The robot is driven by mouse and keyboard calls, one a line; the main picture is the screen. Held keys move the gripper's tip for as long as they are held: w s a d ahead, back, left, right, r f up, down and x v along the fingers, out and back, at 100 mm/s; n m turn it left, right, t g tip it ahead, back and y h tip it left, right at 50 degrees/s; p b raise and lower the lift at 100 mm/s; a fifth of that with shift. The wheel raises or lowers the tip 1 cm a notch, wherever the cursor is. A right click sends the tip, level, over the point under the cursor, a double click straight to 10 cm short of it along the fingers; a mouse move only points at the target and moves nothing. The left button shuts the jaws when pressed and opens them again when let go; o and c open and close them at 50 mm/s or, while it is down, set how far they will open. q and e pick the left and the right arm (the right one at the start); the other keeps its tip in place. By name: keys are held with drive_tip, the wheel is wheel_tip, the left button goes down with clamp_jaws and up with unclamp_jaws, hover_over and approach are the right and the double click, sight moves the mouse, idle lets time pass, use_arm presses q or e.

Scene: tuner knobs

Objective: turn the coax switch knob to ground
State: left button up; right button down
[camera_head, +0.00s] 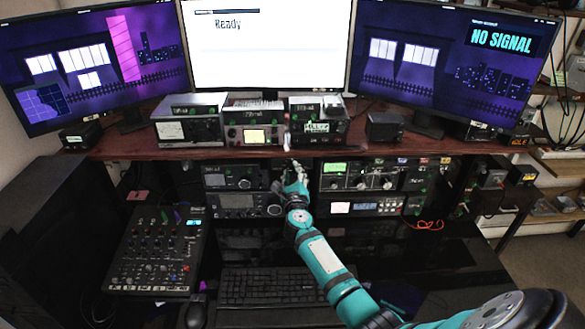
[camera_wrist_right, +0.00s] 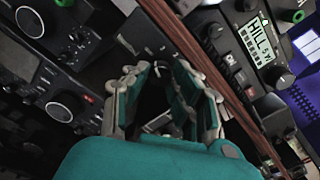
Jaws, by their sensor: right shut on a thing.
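My right gripper (camera_head: 291,176) reaches in below the wooden shelf, between the left and right radio stacks. Its teal fingers also show in the right wrist view (camera_wrist_right: 163,72), close together at the tips. A dark box with small pale labels (camera_wrist_right: 143,34), apparently the coax switch, lies just beyond the fingertips. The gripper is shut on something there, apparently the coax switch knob. The fingers hide the knob, so its pointing direction cannot be read. My left gripper is not in view.
The brown shelf edge (camera_head: 205,153) runs close above the gripper. Radios with protruding knobs flank it, a left one (camera_head: 234,178) and a right one (camera_head: 358,175). A keyboard (camera_head: 270,282) and a mixer (camera_head: 155,250) lie on the desk below.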

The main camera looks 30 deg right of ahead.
drive_tip(key=shift+n+p, duration=0.65)
drive_tip(key=shift+n, duration=0.45)
drive_tip(key=c, duration=1.1)
unclamp_jaws()
drive_tip(key=shift+s, duration=0.1)
drive_tip(key=v, duration=1.2)
